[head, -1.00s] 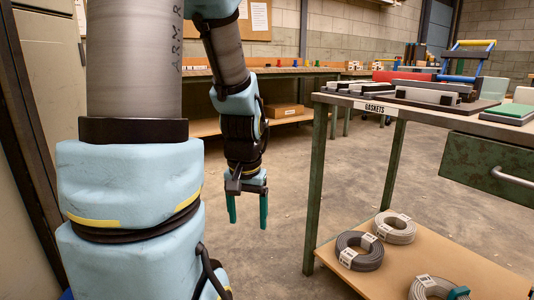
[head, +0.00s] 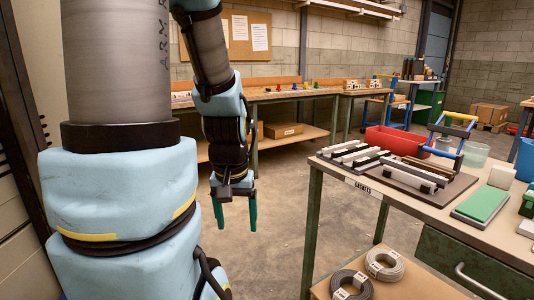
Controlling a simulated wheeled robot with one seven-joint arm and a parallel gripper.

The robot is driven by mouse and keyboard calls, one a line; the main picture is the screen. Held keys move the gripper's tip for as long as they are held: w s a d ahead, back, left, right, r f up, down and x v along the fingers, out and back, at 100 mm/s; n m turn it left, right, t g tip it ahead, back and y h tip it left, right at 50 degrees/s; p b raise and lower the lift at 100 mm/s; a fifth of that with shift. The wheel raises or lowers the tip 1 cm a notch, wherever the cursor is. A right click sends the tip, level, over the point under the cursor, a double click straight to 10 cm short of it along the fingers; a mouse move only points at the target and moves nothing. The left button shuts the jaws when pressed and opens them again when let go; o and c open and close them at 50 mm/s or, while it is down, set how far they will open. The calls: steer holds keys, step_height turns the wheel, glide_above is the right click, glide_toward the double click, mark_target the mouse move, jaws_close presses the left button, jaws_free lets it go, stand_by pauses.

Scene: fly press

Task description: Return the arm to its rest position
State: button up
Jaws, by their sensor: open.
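My gripper (head: 236,213) hangs from my arm with its two teal fingers pointing down and spread apart. It is open, and nothing shows between the fingers. It is over the bare concrete floor, left of the green-legged workbench (head: 400,203) and clear of it. My arm is bent, with its blue padded links filling the left side of the head view. No other object is in contact with the gripper.
The near bench holds a red bin (head: 396,140), a dark fixture with grey bars (head: 410,178) and a green pad (head: 481,203). Coiled rings (head: 384,265) lie on its lower shelf. A long bench (head: 283,95) stands behind. Floor between the benches is free.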

step_height(320, 180, up, 16)
steer(key=p, duration=1.3)
steer(key=shift+p, duration=0.4)
